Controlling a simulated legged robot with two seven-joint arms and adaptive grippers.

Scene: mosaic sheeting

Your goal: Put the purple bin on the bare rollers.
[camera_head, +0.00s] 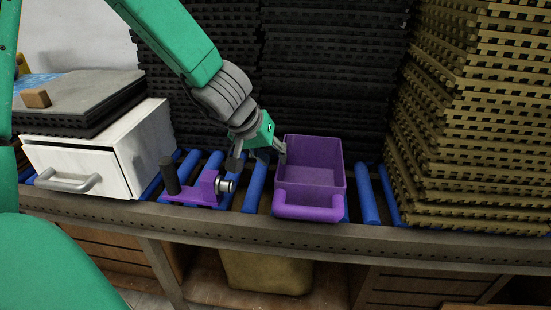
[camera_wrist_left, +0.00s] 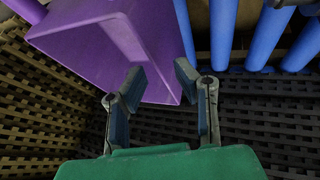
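The purple bin (camera_head: 311,178) stands upright on the blue rollers, right of the middle of the conveyor, with its handle at the near side. It is empty. It also shows in the left wrist view (camera_wrist_left: 95,45), at the upper left. My left gripper (camera_head: 260,157) is at the bin's far left corner, pointing down. Its two fingers (camera_wrist_left: 160,83) are apart, with the bin's wall edge between them; I cannot tell whether either touches it. Bare rollers show left of the bin (camera_head: 255,187) and right of it (camera_head: 367,195). My right gripper is not in view.
A purple fixture with a black knob (camera_head: 207,189) sits on the rollers left of the bin. A white drawer box (camera_head: 134,150) with dark sheets on top is farther left. Tan mosaic sheets (camera_head: 470,130) are stacked at the right, black ones (camera_head: 330,70) behind.

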